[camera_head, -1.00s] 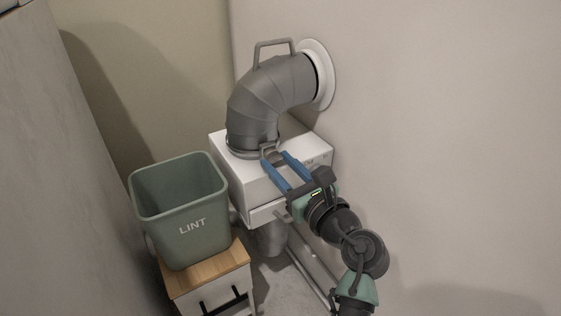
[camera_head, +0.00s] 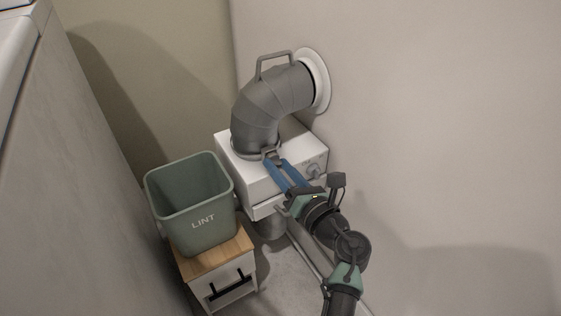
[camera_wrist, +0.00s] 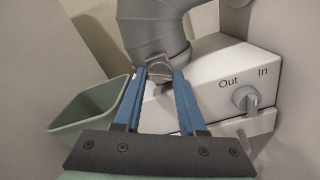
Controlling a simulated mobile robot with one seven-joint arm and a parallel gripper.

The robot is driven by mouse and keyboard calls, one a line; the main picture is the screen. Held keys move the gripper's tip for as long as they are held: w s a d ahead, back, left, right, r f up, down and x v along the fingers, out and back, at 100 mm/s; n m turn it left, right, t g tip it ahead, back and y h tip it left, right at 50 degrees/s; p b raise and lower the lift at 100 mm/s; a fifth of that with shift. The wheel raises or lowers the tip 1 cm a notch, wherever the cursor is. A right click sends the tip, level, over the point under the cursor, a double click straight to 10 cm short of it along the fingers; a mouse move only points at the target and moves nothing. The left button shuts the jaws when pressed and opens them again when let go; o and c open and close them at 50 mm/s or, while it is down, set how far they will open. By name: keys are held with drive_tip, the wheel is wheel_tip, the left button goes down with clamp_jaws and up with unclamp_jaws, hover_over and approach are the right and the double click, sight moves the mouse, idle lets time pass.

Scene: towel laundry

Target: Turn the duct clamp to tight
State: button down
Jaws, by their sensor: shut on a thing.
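The duct clamp (camera_head: 270,154) is a grey band with a small key-like handle around the bottom of the grey duct elbow (camera_head: 262,105), where it meets the white box (camera_head: 258,182). My gripper (camera_head: 275,163) has blue fingers reaching to the clamp's handle from the front. In the wrist view the clamp's handle (camera_wrist: 159,70) sits between the two fingertips (camera_wrist: 159,76), which are shut on it. The fingertips partly hide the clamp, and the far side of the band is behind the duct.
A green lint bin (camera_head: 200,225) stands on a small wood-topped cabinet (camera_head: 219,256) left of the box. The box carries a knob (camera_wrist: 246,98) beside "Out" and "In" labels. The duct has a top handle (camera_head: 275,60) and enters a white wall collar (camera_head: 316,83). A wall closes the right side.

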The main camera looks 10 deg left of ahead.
idle(0.4)
drive_tip(key=shift+c, duration=2.4)
unclamp_jaws()
drive_tip(key=shift+f, duration=0.1)
